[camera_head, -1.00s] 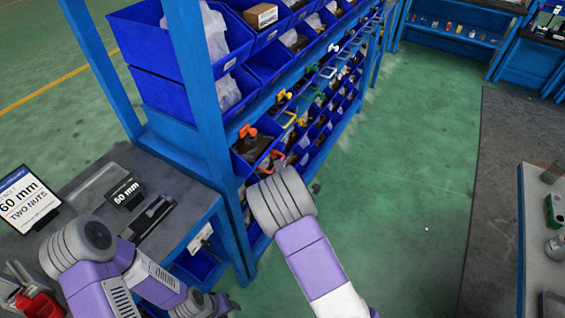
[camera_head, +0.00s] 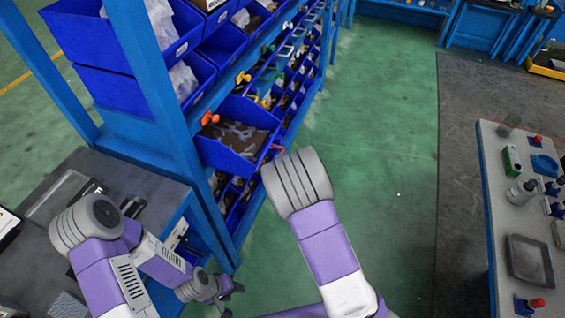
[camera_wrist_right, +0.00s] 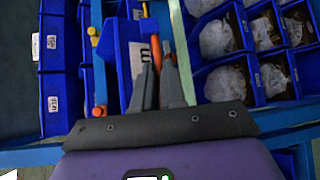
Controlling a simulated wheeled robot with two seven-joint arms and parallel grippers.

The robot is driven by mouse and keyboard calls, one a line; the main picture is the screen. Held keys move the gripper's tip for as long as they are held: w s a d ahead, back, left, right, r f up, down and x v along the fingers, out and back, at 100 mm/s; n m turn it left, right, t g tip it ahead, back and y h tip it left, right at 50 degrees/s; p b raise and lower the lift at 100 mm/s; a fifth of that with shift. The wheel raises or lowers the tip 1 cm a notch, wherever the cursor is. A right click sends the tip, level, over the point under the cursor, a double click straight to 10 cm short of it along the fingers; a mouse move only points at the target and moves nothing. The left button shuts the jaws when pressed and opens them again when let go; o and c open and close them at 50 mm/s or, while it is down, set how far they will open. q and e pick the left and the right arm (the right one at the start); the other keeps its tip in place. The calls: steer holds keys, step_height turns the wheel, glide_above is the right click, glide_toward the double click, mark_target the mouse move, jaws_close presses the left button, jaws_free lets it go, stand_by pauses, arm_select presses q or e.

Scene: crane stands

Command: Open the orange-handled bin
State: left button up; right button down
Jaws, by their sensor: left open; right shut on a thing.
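The orange-handled bin (camera_head: 232,158) is a blue drawer in the rack, jutting out from the row with grey-brown parts visible inside. Its orange handle (camera_head: 276,149) shows at the front, partly hidden by my right wrist; in the right wrist view the orange handle (camera_wrist_right: 156,50) lies between the fingers. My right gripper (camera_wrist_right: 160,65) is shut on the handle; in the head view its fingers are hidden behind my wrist. My left gripper (camera_head: 232,296) is open and empty, low beside the grey side table.
An orange knob (camera_head: 209,118) and a yellow knob (camera_head: 243,78) are on the rack by the bin. A blue upright post (camera_head: 150,90) stands left of it. A grey side table (camera_head: 60,200) is at left. Green floor (camera_head: 380,150) is clear to the right, before a worktable (camera_head: 505,220).

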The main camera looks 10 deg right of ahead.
steer(key=c, duration=1.2)
jaws_free()
steer(key=v, duration=0.7)
steer(key=shift+s, duration=0.3)
